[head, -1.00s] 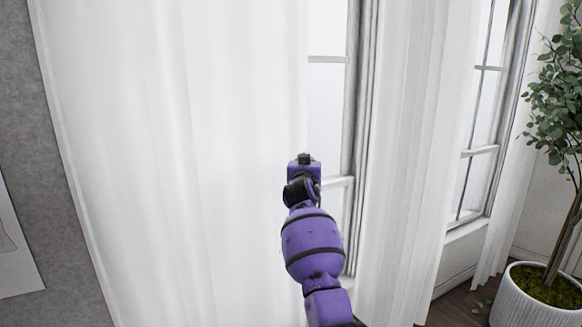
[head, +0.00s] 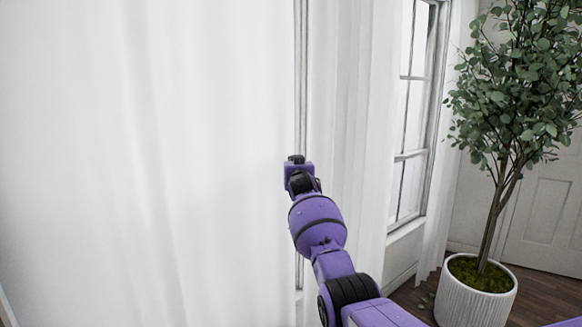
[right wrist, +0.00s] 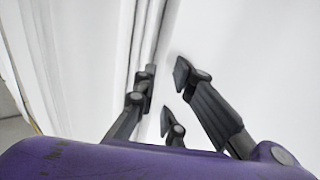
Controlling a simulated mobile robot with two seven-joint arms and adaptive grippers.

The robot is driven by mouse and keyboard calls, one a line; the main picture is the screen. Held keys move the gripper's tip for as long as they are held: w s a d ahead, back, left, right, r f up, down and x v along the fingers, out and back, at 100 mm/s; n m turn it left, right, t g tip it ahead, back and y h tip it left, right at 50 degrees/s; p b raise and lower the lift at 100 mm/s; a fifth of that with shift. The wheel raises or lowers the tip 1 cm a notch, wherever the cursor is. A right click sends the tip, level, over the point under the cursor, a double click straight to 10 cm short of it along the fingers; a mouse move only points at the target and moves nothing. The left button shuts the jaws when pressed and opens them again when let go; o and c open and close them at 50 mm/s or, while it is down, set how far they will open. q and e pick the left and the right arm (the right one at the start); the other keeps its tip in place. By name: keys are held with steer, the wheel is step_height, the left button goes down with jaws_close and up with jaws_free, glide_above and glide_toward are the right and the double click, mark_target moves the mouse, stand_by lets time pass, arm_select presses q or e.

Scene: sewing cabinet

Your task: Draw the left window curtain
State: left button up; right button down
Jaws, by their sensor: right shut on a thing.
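The left window curtain (head: 130,150) is a white sheer panel that fills the left half of the head view. Its right edge reaches almost to a narrow strip of grey window frame (head: 301,80); the glass behind it is hidden. My right gripper (head: 296,162), on a purple arm, is at this edge. Its fingertips are small and partly hidden there. The right wrist view shows its dark fingers (right wrist: 160,95) against white cloth, beside the grey frame lines. They are shut on the curtain's edge, though the pinched cloth is hard to make out. My left gripper is in neither view.
Another white curtain (head: 362,120) hangs just right of the frame strip. Beyond it is a second window (head: 412,130). A leafy plant in a white ribbed pot (head: 476,296) stands on the wooden floor at the right, before a white door (head: 545,200).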

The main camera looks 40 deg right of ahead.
steer(key=shift+d+r, duration=0.15)
steer(key=shift+d, duration=0.05)
steer(key=c, duration=2.2)
jaws_free()
steer(key=o, duration=0.4)
steer(key=shift+s+d, duration=0.1)
steer(key=shift+d, duration=0.05)
steer(key=shift+a+f, duration=0.2)
steer(key=v, duration=1.1)
steer(key=shift+s+a+r, duration=0.1)
steer(key=shift+s, duration=0.3)
